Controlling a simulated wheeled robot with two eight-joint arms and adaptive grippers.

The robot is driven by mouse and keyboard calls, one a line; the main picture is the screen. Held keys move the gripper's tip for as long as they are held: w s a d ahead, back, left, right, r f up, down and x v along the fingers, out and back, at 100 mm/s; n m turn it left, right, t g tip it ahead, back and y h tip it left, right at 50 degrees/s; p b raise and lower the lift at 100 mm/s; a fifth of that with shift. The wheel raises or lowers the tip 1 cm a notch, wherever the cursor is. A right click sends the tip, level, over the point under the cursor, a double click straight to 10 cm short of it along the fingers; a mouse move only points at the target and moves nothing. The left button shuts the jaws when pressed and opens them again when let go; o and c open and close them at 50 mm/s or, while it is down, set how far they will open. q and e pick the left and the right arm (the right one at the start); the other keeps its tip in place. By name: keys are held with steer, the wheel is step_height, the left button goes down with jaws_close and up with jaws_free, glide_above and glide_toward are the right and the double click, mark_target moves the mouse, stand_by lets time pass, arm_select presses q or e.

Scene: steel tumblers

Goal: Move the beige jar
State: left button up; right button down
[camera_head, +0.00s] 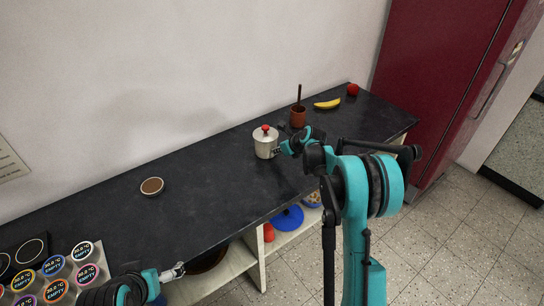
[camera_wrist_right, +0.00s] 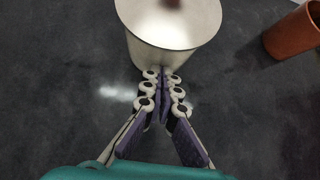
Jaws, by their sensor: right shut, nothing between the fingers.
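The beige jar (camera_head: 265,146), pale with a red knob on top, stands upright on the dark counter (camera_head: 215,185). In the right wrist view the jar (camera_wrist_right: 165,38) fills the top middle, and its upper part is cut off by the frame. My right gripper (camera_head: 277,151) is at the jar's right side, low down. In the right wrist view its fingertips (camera_wrist_right: 162,74) are together with nothing between them, right at the jar's wall; I cannot tell whether they touch it. My left gripper (camera_head: 180,269) is at the counter's front edge, far from the jar, too small to judge.
A brown cup (camera_head: 298,119) with a dark stick stands behind and right of the jar; it also shows in the wrist view (camera_wrist_right: 293,34). A banana (camera_head: 327,104) and red apple (camera_head: 353,89) lie farther back. A small brown-filled bowl (camera_head: 152,186) sits left, with clear counter between.

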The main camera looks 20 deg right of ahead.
steer(key=w+a, duration=0.1)
steer(key=w, duration=0.1)
steer(key=w+p, duration=0.1)
steer(key=w, duration=0.1)
steer(key=w+a, duration=0.1)
steer(key=w, duration=0.2)
steer(key=shift+a, duration=0.3)
steer(key=shift+s+d+f, duration=0.1)
